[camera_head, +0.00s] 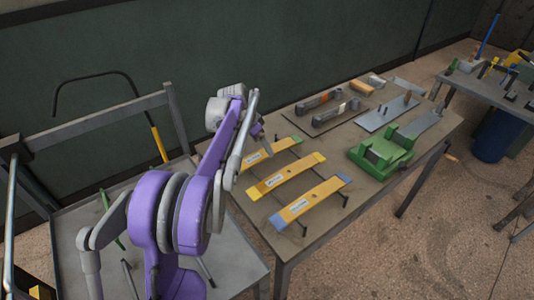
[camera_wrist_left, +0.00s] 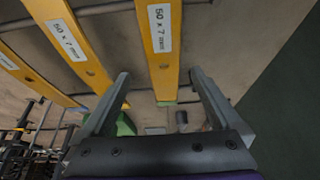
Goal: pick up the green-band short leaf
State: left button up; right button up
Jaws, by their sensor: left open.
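The green-band short leaf (camera_head: 283,145) is a yellow bar with a green right end, the farthest of three on the table; my left arm hides part of it. In the left wrist view the leaf (camera_wrist_left: 163,50) carries a white "50 x 7 mm" label, and its green end shows low between the fingers. My left gripper (camera_wrist_left: 160,76) is open, with one finger on each side of the leaf; I cannot tell how far above it they are. In the head view the gripper (camera_head: 263,140) is over the leaf. My right gripper is not in view.
Two more yellow leaves lie nearer, a middle one (camera_head: 287,176) and a blue-ended one (camera_head: 310,201), raised on thin dark supports. A green fixture (camera_head: 381,152) stands to the right. Grey parts (camera_head: 335,112) and metal plates lie behind. Bare tabletop (camera_head: 255,212) shows at the front left.

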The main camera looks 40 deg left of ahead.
aim_at(265, 152)
pick_arm(q)
jog(key=x, duration=0.4)
jog(key=shift+w+a+f, duration=0.2)
jog(key=shift+w, duration=0.15)
grip_shut()
